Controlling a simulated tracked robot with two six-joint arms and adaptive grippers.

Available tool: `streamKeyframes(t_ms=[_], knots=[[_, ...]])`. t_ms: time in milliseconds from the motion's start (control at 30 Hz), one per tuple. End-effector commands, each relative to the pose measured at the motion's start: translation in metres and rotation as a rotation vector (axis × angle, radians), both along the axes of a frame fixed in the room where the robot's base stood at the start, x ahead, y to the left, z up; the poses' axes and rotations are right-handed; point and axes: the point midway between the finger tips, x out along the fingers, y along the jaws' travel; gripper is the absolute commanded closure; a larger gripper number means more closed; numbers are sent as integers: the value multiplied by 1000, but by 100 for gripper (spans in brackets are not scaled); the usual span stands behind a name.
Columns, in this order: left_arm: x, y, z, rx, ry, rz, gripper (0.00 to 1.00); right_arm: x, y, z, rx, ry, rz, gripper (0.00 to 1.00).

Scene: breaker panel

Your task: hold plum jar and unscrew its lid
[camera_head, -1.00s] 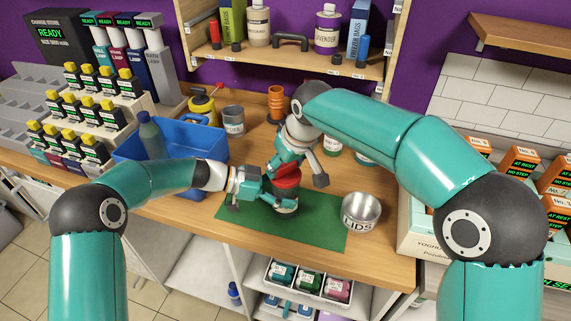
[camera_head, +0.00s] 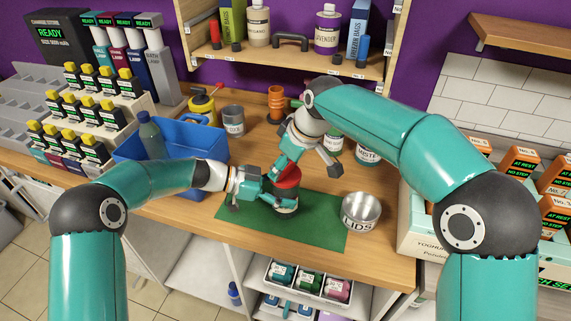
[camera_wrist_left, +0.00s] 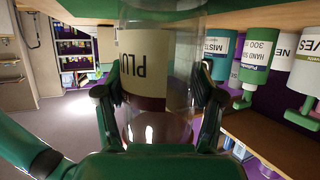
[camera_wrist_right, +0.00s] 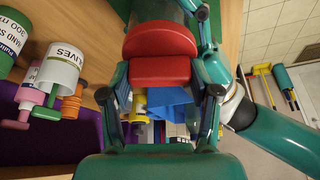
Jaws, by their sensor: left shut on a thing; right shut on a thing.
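The plum jar (camera_wrist_left: 158,85) is clear, with a cream label reading "PLU". It stands on the green mat (camera_head: 322,222). My left gripper (camera_head: 268,197) is shut around its sides, with one finger on each side in the left wrist view. The red lid (camera_head: 287,177) sits on top of the jar; it also shows in the right wrist view (camera_wrist_right: 160,55). My right gripper (camera_head: 283,172) is shut on the lid from above. Its fingers lie at both sides of the lid in the right wrist view. Part of the jar is hidden behind my left gripper.
A metal bowl marked "LIDS" (camera_head: 361,212) stands at the mat's right edge. A blue bin (camera_head: 190,143) with a bottle stands to the left. Orange stacked cups (camera_head: 276,103) and labelled cans (camera_head: 368,150) stand behind. The mat's front right part is clear.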

Motion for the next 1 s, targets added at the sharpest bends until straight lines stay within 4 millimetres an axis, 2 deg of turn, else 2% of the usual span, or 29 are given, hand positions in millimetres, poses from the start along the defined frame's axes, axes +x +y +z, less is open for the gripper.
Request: streamKeyframes(t_ms=[533, 1000], knots=[[-3, -1, -2, 0, 5, -11, 74, 2, -2, -5, -5, 0, 69, 80], [-3, -1, -1, 0, 5, -11, 74, 1, -2, -6, -4, 1, 275, 80]])
